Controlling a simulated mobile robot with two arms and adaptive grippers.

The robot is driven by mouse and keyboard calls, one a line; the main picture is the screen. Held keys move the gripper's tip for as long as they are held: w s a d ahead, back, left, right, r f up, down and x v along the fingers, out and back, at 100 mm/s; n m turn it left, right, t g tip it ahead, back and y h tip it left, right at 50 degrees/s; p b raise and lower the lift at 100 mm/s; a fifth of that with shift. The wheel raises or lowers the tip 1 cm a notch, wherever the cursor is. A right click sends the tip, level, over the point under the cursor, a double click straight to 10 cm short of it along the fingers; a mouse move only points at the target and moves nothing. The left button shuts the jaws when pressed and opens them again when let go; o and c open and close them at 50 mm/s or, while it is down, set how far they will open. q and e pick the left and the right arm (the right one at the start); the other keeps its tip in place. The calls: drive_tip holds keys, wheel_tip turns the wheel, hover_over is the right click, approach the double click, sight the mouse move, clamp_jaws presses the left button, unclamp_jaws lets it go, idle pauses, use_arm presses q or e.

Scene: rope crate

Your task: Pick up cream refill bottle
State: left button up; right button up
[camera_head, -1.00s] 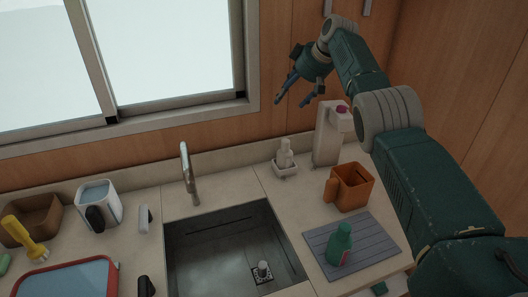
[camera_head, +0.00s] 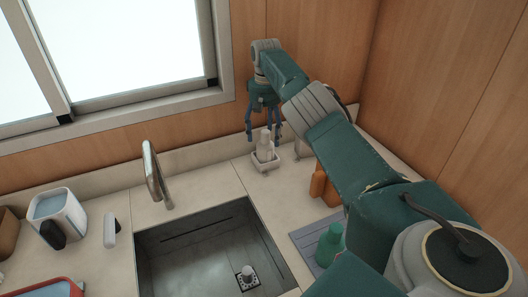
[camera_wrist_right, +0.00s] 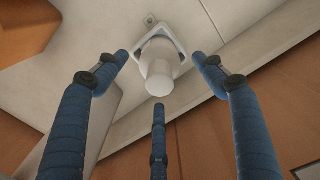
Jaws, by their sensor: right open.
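The cream refill bottle (camera_head: 265,146) looks like the small pale bottle standing upright in a little white holder (camera_head: 268,167) on the counter, right of the tap. In the right wrist view the bottle (camera_wrist_right: 160,76) shows top-on, in the middle. My right gripper (camera_head: 264,134) points down over the bottle with its fingers open. In the wrist view its blue fingers (camera_wrist_right: 160,72) spread around the bottle's top, with gaps visible between them and the bottle. My left gripper is not in view.
The sink (camera_head: 205,250) lies in front, with the tap (camera_head: 155,178) to the left. The wall is close behind the holder.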

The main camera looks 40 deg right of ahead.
sight(265, 146)
wheel_tip(265, 146, down, 5)
drive_tip(key=shift+s+a+r+p, duration=0.1)
drive_tip(key=shift+r+p, duration=0.1)
drive_tip(key=shift+p, duration=0.65)
drive_tip(key=shift+f, duration=0.35)
drive_tip(key=c, duration=1.2)
